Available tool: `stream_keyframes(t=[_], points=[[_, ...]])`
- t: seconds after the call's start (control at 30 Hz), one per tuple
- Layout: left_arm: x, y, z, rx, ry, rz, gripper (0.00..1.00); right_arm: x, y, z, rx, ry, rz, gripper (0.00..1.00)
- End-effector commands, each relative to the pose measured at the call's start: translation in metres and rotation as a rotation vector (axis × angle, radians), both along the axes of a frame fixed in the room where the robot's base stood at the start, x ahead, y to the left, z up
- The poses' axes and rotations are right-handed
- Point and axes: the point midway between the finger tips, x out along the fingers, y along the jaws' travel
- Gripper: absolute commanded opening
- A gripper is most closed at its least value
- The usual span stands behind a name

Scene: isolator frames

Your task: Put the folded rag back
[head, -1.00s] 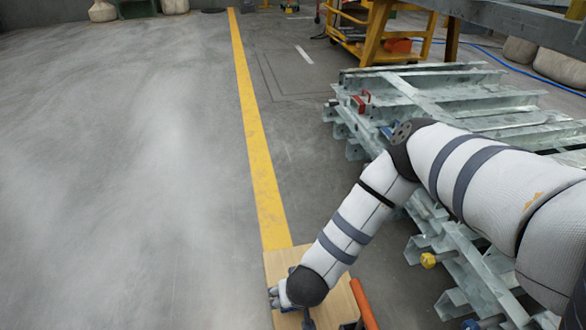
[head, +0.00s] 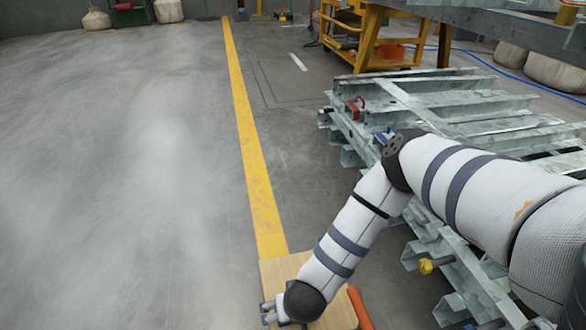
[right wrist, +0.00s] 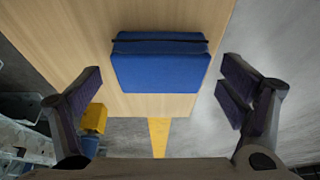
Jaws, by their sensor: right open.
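The folded rag (right wrist: 160,70) is a blue block-shaped bundle with a dark band across it. In the right wrist view it lies on a light wooden board (right wrist: 85,40), close to the board's edge. My right gripper (right wrist: 160,100) is open, its fingers wide apart to the left and right of the rag and short of it, with nothing between them. In the head view my right gripper (head: 277,313) is over the left part of the wooden board (head: 280,270), and the rag is hidden there. My left gripper is not in view.
An orange-red bar (head: 360,308) is at the board's right side. A stack of galvanized steel frames (head: 440,110) fills the right. A yellow cart (head: 370,35) stands behind. The grey floor left of the yellow line (head: 245,130) is clear.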

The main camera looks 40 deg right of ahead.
Motion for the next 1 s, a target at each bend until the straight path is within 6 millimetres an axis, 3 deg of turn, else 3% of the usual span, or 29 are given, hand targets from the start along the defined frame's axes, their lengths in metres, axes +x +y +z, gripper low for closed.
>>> stream_keyframes(t=[0.03,0.1,0.3,0.5,0.9,0.97,1.0], points=[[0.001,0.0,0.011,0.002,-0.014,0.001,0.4,-0.002,0.003,0.022,0.002,-0.008,0.003,0.9],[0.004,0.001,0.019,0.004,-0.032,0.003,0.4,-0.008,0.007,0.042,0.001,-0.01,0.003,0.9],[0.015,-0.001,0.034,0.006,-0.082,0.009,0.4,-0.025,0.018,0.087,0.001,-0.01,0.004,0.9],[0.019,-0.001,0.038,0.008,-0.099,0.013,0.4,-0.033,0.021,0.101,0.0,-0.004,0.001,0.9],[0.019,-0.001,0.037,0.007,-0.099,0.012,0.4,-0.034,0.021,0.1,0.0,-0.002,0.0,0.9],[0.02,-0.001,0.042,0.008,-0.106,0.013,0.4,-0.033,0.021,0.108,0.0,-0.01,0.0,0.9],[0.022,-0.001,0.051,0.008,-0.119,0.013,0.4,-0.03,0.021,0.124,0.0,-0.022,0.001,0.9]])
